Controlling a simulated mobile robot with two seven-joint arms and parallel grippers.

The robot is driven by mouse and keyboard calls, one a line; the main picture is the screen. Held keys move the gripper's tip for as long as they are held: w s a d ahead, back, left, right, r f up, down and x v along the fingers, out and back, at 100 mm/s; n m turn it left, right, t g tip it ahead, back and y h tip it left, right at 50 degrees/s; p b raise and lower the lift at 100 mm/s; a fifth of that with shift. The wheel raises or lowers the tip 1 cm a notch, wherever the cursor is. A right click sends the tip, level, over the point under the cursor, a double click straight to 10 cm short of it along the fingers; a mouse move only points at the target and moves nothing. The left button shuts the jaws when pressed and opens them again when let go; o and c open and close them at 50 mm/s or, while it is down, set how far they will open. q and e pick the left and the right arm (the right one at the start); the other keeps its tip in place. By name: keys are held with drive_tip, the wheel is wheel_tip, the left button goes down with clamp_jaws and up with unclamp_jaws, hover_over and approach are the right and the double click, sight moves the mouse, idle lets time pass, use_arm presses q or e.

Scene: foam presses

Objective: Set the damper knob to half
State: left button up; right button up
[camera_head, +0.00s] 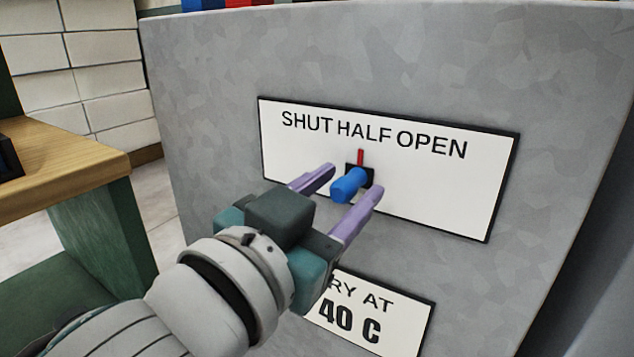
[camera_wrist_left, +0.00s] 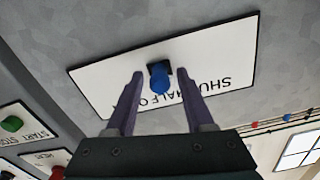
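The blue damper knob (camera_head: 349,185) sticks out from a dark square base on a white plate (camera_head: 440,195) lettered SHUT, HALF, OPEN. A red pointer (camera_head: 360,157) above the knob points up, toward the word HALF. My left gripper (camera_head: 354,180) is open, with one purple finger on each side of the knob. In the left wrist view the knob (camera_wrist_left: 160,80) sits between the two fingers, with a gap on both sides. The plate (camera_wrist_left: 110,85) appears upside down there. My right gripper is not in view.
The plate is on a grey mottled cabinet face (camera_head: 210,110). A second sign (camera_head: 375,315), partly hidden by my left gripper, reads 40 C. A wooden-topped bench (camera_head: 60,170) stands at the left. The left wrist view shows a green button (camera_wrist_left: 12,124) and a red button (camera_wrist_left: 57,172).

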use_arm(q)
drive_tip(key=shift+s+a, duration=0.1)
drive_tip(key=p+v, duration=0.2)
drive_tip(key=v, duration=0.7)
drive_tip(key=shift+s+a, duration=0.2)
drive_tip(key=shift+s, duration=0.1)
drive_tip(key=s+a+r+n+g+y+p, duration=0.1)
drive_tip(key=a+r+n+g+y+p, duration=0.15)
drive_tip(key=a+r+y+p, duration=0.4)
drive_tip(key=s+a+r+n+g+y+p, duration=0.1)
drive_tip(key=s+a+r+n+p, duration=0.2)
drive_tip(key=p, duration=0.7)
drive_tip(key=s+a+r+n+g+y+p, duration=0.25)
drive_tip(key=s+a+r+g+p, duration=0.5)
drive_tip(key=s+p, duration=0.45)
drive_tip(key=shift+m, duration=0.3)
drive_tip(key=r+p, duration=3.6)
drive_tip(key=shift+s+a+r, duration=0.25)
